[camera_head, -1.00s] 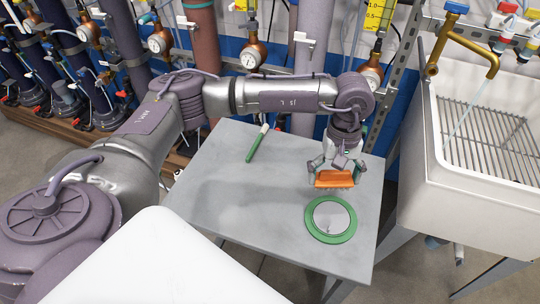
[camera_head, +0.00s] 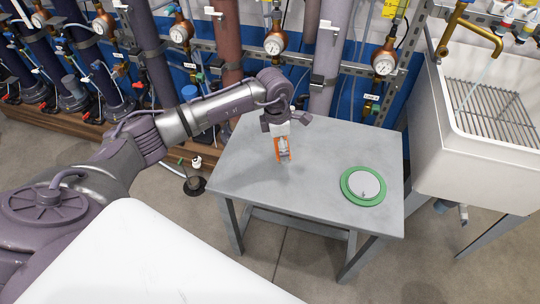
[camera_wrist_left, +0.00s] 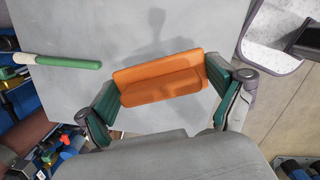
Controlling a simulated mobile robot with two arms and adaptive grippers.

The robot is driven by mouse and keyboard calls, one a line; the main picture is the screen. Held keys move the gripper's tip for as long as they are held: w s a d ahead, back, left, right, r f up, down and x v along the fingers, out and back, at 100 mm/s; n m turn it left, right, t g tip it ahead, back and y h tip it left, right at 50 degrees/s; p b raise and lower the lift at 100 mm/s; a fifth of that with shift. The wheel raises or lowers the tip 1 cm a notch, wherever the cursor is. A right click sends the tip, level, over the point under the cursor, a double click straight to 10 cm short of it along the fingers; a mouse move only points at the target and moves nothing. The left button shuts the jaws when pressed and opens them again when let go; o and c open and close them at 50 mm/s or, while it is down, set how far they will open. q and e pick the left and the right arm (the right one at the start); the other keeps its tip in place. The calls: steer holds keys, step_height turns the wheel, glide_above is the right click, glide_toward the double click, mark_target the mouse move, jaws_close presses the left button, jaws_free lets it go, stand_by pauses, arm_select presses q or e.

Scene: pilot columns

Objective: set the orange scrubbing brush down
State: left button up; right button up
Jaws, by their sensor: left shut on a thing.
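The orange scrubbing brush (camera_head: 283,151) is held between the fingers of my left gripper (camera_head: 280,140), over the left part of the grey table (camera_head: 310,185). In the left wrist view the brush (camera_wrist_left: 160,82) spans the gap between the two green finger pads of the left gripper (camera_wrist_left: 162,88). I cannot tell whether the brush touches the table or hangs just above it. My right gripper is in no view.
A green-rimmed round disc (camera_head: 363,186) lies on the table's right part. A green and white stick (camera_wrist_left: 62,62) lies near the brush in the wrist view. A sink (camera_head: 480,130) stands right of the table, columns with gauges behind. The table's front middle is clear.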

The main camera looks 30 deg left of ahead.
arm_select(q)
steer(key=b, duration=0.2)
glide_above(258, 167)
step_height(258, 167, down, 5)
steer(key=shift+a+r, duration=0.15)
steer(key=shift+a+f+b, duration=0.1)
steer(key=shift+f+b, duration=1.05)
steer(key=shift+f, duration=0.9)
steer(key=shift+s, duration=0.1)
steer(key=shift+f, duration=0.15)
steer(key=o, duration=0.7)
